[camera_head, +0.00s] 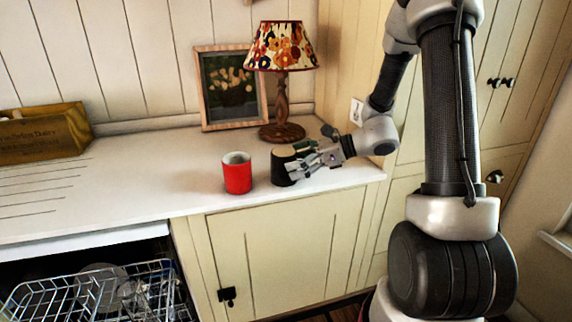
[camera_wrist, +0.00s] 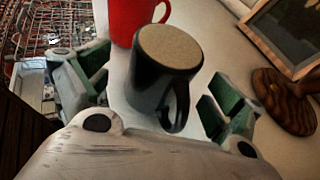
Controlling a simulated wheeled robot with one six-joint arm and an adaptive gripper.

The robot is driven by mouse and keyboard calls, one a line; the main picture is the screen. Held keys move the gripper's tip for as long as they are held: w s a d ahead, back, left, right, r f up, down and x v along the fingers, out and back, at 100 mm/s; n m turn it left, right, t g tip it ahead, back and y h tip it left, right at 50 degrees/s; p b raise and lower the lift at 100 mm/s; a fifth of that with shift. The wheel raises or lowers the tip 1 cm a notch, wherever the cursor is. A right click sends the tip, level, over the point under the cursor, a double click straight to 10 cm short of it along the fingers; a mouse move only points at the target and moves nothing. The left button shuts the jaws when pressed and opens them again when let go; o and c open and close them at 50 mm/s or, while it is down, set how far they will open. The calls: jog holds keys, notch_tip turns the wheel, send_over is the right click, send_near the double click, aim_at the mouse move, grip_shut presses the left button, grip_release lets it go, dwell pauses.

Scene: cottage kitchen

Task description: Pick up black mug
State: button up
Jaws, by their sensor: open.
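The black mug (camera_head: 281,164) stands upright on the white counter, just right of the red mug (camera_head: 237,173). In the wrist view the black mug (camera_wrist: 160,75) shows a tan, flat-looking top and its handle turned toward my gripper. My gripper (camera_head: 304,164) is open at the right side of the black mug, low over the counter. In the wrist view its two green-padded fingers (camera_wrist: 150,98) stand on either side of the mug, with room between them. Whether either finger touches the mug, I cannot tell. Part of the mug's right side is hidden by my gripper in the head view.
The red mug stands close beyond the black mug in the wrist view (camera_wrist: 128,18). A lamp (camera_head: 282,95) and a framed picture (camera_head: 231,88) stand behind. A wooden crate (camera_head: 42,132) is at far left. An open dishwasher rack (camera_head: 95,292) lies below.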

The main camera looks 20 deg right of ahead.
jog(key=x, duration=0.3)
jog(key=shift+w+a+f, duration=0.1)
jog(key=shift+w+f, duration=0.05)
jog(key=c, duration=1.4)
notch_tip(320, 180, up, 8)
jog(key=shift+r, duration=0.2)
jog(key=shift+s+r, duration=0.7)
jog(key=shift+r, duration=0.3)
jog(key=s+r, duration=0.1)
jog(key=s, duration=0.4)
jog(key=s+r, duration=0.2)
jog(key=s, duration=0.2)
jog(key=s+r, duration=0.1)
jog(key=s, duration=0.4)
jog(key=shift+s+r, duration=0.35)
jog(key=m+g+y, duration=0.1)
jog(key=m, duration=0.1)
jog(key=m+g+y, duration=0.1)
jog(key=m, duration=0.1)
jog(key=shift+m+g, duration=0.3)
